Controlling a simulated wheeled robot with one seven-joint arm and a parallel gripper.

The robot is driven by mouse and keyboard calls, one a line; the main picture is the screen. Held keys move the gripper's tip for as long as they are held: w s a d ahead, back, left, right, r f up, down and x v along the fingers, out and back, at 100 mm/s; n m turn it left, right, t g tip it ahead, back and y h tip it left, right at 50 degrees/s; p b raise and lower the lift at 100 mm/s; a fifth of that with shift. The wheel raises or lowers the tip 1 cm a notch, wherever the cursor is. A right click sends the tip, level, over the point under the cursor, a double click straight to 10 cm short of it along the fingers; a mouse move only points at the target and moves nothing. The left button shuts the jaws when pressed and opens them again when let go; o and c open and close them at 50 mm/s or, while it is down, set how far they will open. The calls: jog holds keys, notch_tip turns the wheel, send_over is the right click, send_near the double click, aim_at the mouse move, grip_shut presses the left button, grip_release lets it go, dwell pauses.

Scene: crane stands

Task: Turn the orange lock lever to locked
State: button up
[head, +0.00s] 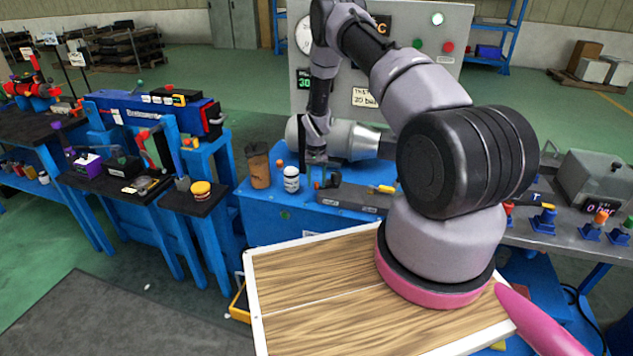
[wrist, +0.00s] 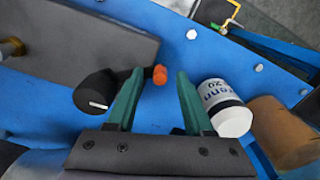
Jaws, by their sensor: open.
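An orange-tipped lever (wrist: 160,75) shows in the wrist view, beside a black round knob (wrist: 95,92) with a white mark. A short dark bar seems to join the tip to the knob. My gripper (wrist: 159,82) is open, with its teal fingers on either side of the orange tip; I cannot tell whether they touch it. In the head view my gripper (head: 318,180) is low over the blue bench, at the left end of a dark grey block (head: 350,198). The lever is not clear there, being small and close behind the fingers.
A white bottle (head: 291,180) and a brown cup (head: 259,167) stand close beside my gripper. A grey cylinder (head: 345,138) lies behind it, before an upright panel (head: 450,65). A wooden board (head: 310,290) is nearer me. Blue bench surface (wrist: 215,50) is bare beyond the fingertips.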

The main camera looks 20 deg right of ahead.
jog(key=shift+f, duration=0.1)
grip_shut()
dwell(1.4)
